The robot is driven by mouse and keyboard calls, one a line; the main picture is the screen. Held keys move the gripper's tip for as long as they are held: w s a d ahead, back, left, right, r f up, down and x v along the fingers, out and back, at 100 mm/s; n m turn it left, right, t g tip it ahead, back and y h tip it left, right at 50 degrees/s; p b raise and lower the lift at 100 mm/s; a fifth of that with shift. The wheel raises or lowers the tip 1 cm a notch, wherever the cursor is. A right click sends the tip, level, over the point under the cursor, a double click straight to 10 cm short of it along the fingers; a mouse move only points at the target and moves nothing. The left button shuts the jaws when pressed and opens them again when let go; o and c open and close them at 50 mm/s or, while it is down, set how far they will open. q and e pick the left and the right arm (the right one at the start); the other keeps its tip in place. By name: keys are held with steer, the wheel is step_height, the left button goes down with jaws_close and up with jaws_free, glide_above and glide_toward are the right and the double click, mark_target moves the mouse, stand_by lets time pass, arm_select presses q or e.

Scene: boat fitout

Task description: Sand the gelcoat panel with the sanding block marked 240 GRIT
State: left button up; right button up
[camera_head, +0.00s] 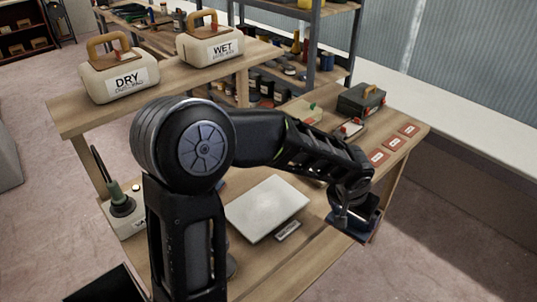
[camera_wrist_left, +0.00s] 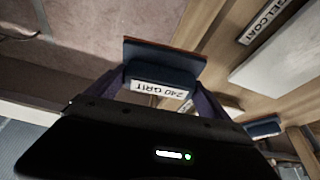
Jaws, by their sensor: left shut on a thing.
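The sanding block marked 240 GRIT (camera_wrist_left: 163,82) is blue with a reddish-brown face, and its label appears upside down in the left wrist view. My left gripper (camera_head: 352,208) is shut on it, with one finger on each side. In the head view the block (camera_head: 352,229) shows at the bench's right edge, apart from the panel. The pale gelcoat panel (camera_head: 267,207) lies flat on the bench; it also shows in the left wrist view (camera_wrist_left: 285,55). A GELCOAT label (camera_wrist_left: 268,22) lies beside it. My right gripper is not in view.
Another blue block (camera_wrist_left: 263,128) shows in the left wrist view. A raised shelf (camera_head: 75,118) carries the DRY (camera_head: 120,77) and WET (camera_head: 212,47) containers. A corded unit (camera_head: 122,205) stands left. Red cards (camera_head: 393,143) and a dark toolbox (camera_head: 360,98) sit at the bench's far right.

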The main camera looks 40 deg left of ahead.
arm_select(q)
steer(key=shift+w, duration=0.15)
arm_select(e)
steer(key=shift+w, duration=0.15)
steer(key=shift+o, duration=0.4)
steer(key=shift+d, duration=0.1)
arm_select(q)
steer(key=shift+a, duration=0.15)
arm_select(e)
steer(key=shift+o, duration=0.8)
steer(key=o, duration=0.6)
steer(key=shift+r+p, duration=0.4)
steer(key=shift+p, duration=0.05)
arm_select(q)
steer(key=w+a+r+n+y, duration=0.1)
steer(key=a+r+n, duration=0.1)
steer(key=a, duration=1)
steer(key=w+a+r+n, duration=0.1)
steer(key=a+r, duration=0.3)
steer(key=a, duration=0.7)
steer(key=shift+w+a+n+y+p, duration=0.25)
steer(key=shift+a+n+y+p, duration=0.15)
steer(key=shift+n, duration=0.5)
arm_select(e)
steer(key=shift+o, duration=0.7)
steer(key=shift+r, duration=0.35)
